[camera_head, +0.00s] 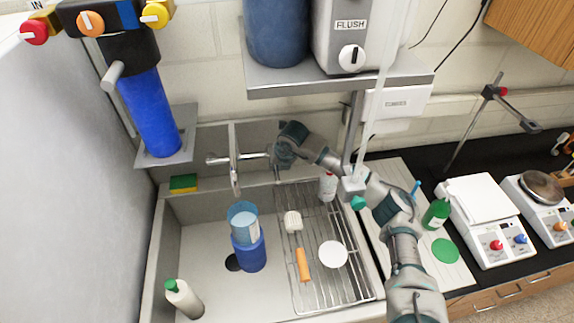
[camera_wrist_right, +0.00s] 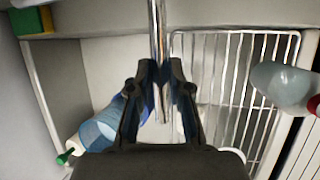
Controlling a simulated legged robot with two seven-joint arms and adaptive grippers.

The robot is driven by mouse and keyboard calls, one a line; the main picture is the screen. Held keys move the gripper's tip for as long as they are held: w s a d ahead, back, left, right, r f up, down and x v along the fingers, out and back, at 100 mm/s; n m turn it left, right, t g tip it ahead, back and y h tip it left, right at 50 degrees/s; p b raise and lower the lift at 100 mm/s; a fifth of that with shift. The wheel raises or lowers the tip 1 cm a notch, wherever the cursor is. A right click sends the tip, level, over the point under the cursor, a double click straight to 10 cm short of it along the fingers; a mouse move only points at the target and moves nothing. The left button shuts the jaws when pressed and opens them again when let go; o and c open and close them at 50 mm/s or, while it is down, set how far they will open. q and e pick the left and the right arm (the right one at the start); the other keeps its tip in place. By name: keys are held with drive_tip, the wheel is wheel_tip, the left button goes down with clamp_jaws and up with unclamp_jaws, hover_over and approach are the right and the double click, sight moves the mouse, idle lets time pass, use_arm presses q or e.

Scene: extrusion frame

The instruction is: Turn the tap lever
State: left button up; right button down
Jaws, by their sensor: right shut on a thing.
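The chrome tap (camera_head: 235,165) stands at the back of the sink, with its spout pointing down over the basin. A thin lever reaches to the right from it, and my right gripper (camera_head: 278,156) is at its right end. In the right wrist view the fingers of my right gripper (camera_wrist_right: 159,98) are closed around a chrome bar, the tap lever (camera_wrist_right: 158,40). The end of the lever sticks out between the fingers. In the head view the gripper hides the lever's right end. My left gripper is not in view.
A blue bottle (camera_head: 247,252) stands in the sink (camera_head: 207,292) under the spout. A wire rack (camera_head: 345,283) on the right holds a brush (camera_head: 303,264) and a white round dish (camera_head: 333,254). A shelf (camera_head: 330,84) hangs above my right arm. A sponge (camera_head: 183,183) lies at the back left.

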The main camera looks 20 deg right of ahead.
drive_tip(key=shift+s+a+f, duration=0.1)
drive_tip(key=shift+a+f, duration=0.25)
drive_tip(key=shift+a, duration=0.05)
drive_tip(key=shift+d, duration=0.25)
drive_tip(key=c, duration=1.1)
unclamp_jaws()
drive_tip(key=shift+a, duration=0.1)
drive_tip(key=shift+r, duration=0.1)
drive_tip(key=shift+r, duration=0.1)
drive_tip(key=a+v, duration=0.1)
drive_tip(key=v, duration=1)
drive_tip(key=shift+d+r, duration=0.3)
drive_tip(key=shift+d, duration=0.2)
